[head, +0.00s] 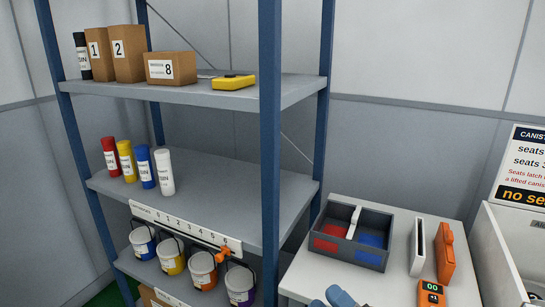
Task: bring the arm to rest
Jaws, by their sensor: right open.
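My right gripper (338,298) shows only in part at the bottom edge of the head view, as blue rounded pieces in front of the white table (304,275). It is open, and I see nothing held in it. Most of it and of its arm is cut off by the frame. It is below the dark two-part tray (323,256) in the picture; I see no contact. My left gripper is not in view.
A grey shelf (225,195) with blue posts holds boxes, coloured canisters and buckets (172,254) at left. On the table stand a white holder (417,246), an orange device (444,252) and an orange meter (431,294). A white bin (490,250) is at right.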

